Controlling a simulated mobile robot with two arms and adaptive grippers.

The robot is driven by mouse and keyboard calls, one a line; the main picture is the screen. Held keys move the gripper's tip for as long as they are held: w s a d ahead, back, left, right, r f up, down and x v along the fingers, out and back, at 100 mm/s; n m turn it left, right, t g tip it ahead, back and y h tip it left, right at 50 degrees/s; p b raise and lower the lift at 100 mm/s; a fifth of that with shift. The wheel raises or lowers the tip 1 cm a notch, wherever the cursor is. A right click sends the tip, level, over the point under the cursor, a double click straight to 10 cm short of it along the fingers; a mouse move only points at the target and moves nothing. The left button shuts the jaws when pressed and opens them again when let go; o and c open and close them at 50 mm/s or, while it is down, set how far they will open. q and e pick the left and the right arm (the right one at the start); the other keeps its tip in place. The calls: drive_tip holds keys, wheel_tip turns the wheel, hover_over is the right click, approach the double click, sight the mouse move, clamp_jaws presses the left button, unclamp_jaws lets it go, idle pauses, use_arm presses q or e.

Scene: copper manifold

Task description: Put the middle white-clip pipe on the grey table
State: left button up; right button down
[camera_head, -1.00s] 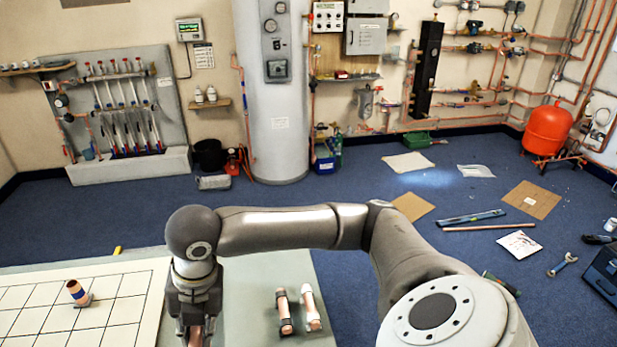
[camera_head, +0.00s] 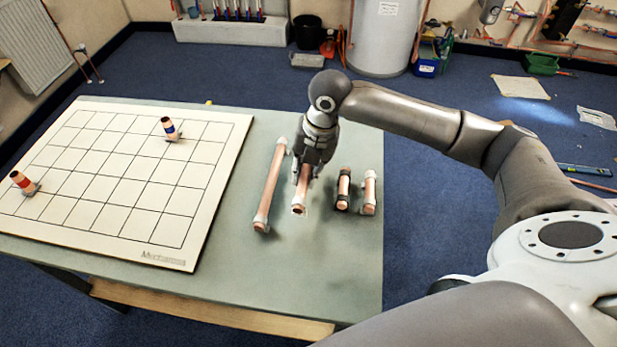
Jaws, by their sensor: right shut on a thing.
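My right gripper (camera_head: 308,172) is shut on a copper pipe (camera_head: 303,187), which points toward the front of the grey table (camera_head: 225,285). A pale clip shows at the pipe's near end; the gripper hides its far part. The pipe is on or just above the table; I cannot tell which. A longer copper pipe with white clips (camera_head: 272,182) lies to its left. To its right lie a short pipe with black clips (camera_head: 343,187) and a short pipe with white clips (camera_head: 369,192). My left gripper is not in view.
A white gridded board (camera_head: 122,220) covers the left of the table, with two copper stubs with coloured bands standing on it, one at the back (camera_head: 170,130) and one at the left (camera_head: 22,182). The table's front right is clear.

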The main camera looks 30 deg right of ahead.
drive_tip(key=shift+w+d+f, duration=0.35)
drive_tip(key=shift+w+f, duration=0.15)
drive_tip(key=shift+f, duration=0.15)
drive_tip(key=shift+w+d+f+p, duration=0.1)
drive_tip(key=shift+d+f+p, duration=0.05)
drive_tip(key=shift+f, duration=0.85)
drive_tip(key=shift+w+d+f+p, duration=0.1)
drive_tip(key=shift+d+f+p, duration=0.05)
drive_tip(key=shift+f, duration=0.85)
drive_tip(key=c, duration=1.4)
unclamp_jaws()
drive_tip(key=shift+f, duration=0.15)
drive_tip(key=shift+o, duration=0.2)
wheel_tip(320, 180, up, 12)
drive_tip(key=s+d, duration=0.1)
drive_tip(key=d, duration=0.1)
drive_tip(key=shift+s, duration=0.2)
